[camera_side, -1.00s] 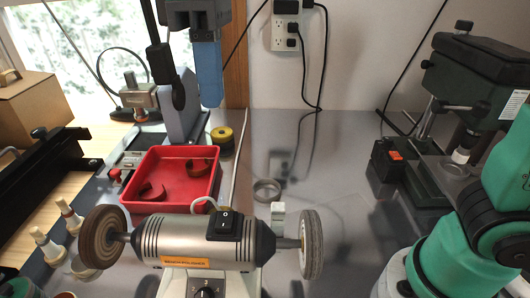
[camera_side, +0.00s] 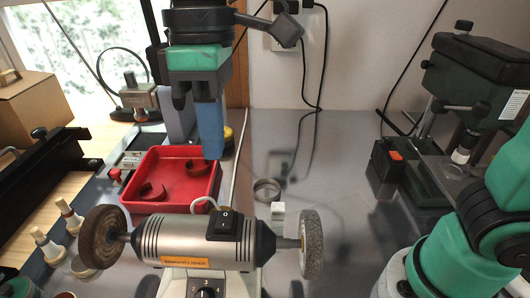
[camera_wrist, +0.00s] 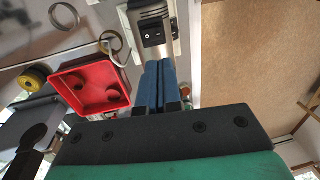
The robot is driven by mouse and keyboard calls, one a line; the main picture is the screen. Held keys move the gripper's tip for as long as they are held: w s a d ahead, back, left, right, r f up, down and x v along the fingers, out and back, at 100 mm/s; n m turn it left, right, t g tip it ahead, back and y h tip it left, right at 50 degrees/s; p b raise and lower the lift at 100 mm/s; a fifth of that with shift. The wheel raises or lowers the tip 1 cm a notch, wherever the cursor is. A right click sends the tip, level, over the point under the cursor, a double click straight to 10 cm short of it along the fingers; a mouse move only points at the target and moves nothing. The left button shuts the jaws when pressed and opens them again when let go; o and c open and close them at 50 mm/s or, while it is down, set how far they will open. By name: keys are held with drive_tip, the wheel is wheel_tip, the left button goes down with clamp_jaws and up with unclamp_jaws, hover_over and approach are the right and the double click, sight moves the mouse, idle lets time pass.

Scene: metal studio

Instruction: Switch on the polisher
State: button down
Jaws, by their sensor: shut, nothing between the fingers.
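The polisher (camera_side: 175,241) is a silver motor body with a wheel at each end, at the front of the side view. Its black rocker switch (camera_side: 225,223) sits on top of the body, and a dial (camera_side: 207,293) is on the base below. In the wrist view the switch (camera_wrist: 152,31) shows beyond the fingertips. My gripper (camera_side: 211,156) has blue fingers pointing down, shut and empty. It is above and behind the polisher, over the right edge of the red tray. The fingers also show in the wrist view (camera_wrist: 160,68), side by side.
The red tray (camera_side: 135,205) with curled brown pieces stands behind the polisher. A metal ring (camera_side: 267,190) lies to its right. A yellow spool (camera_side: 228,137) is partly behind my fingers. A green drill press (camera_side: 475,75) stands at right. The middle bench is fairly clear.

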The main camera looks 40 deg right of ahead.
sight(223, 226)
drive_tip(key=f, duration=0.6)
drive_tip(key=s+f, duration=0.1)
drive_tip(key=f, duration=0.2)
drive_tip(key=shift+a+f, duration=0.25)
drive_tip(key=shift+a, duration=0.15)
drive_tip(key=shift+f, duration=0.1)
